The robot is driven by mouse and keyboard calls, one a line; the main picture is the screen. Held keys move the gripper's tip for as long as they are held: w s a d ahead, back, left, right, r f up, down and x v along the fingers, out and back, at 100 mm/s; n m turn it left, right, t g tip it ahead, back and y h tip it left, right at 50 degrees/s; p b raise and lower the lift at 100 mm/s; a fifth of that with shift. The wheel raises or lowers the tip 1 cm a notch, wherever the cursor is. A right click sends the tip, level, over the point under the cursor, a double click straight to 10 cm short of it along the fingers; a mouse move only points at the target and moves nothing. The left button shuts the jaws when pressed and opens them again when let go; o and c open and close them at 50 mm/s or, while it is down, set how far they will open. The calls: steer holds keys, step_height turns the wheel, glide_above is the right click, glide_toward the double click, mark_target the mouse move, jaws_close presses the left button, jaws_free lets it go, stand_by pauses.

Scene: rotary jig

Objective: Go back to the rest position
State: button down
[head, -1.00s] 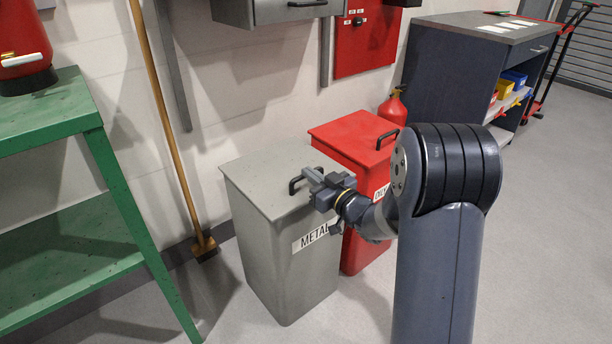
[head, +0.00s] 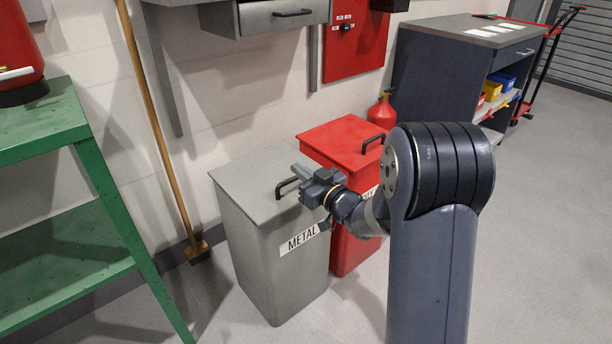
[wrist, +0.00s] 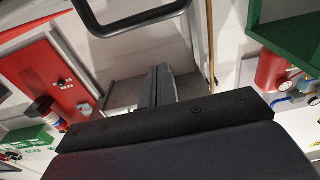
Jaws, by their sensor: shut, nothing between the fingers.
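My gripper (head: 303,174) is shut and empty in the head view, above the lid of the grey metal bin (head: 283,285). It is close to the bin lid's black handle (head: 287,188); I cannot tell whether they touch. In the wrist view my shut fingers (wrist: 157,88) show at the middle, side by side. My arm reaches in from the right of the head view.
A red bin (head: 343,140) stands beside the grey one. A green bench (head: 40,125) is at left, and a broom (head: 165,140) leans on the wall. A red extinguisher (head: 381,110) and dark cabinet (head: 430,75) are behind.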

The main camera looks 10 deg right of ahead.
steer(key=s+d+f+p, duration=0.1)
steer(key=s+d+f, duration=0.3)
steer(key=s+f, duration=0.1)
steer(key=shift+s+d, duration=0.15)
steer(key=shift+s, duration=0.6)
steer(key=w+a+r, duration=0.1)
steer(key=w, duration=0.1)
steer(key=w+a+r+b, duration=0.1)
steer(key=w+a+r, duration=0.2)
steer(key=w, duration=0.1)
steer(key=shift+w+a+r, duration=0.25)
steer(key=shift+w+r, duration=0.05)
steer(key=shift+w+a+f+b, duration=0.1)
steer(key=shift+w+f+b, duration=0.15)
steer(key=shift+f+b, duration=0.25)
steer(key=shift+w+a+f+b, duration=0.1)
steer(key=shift+w+f+b, duration=0.1)
steer(key=shift+f+b, duration=0.25)
steer(key=shift+f, duration=0.65)
steer(key=shift+s, duration=0.1)
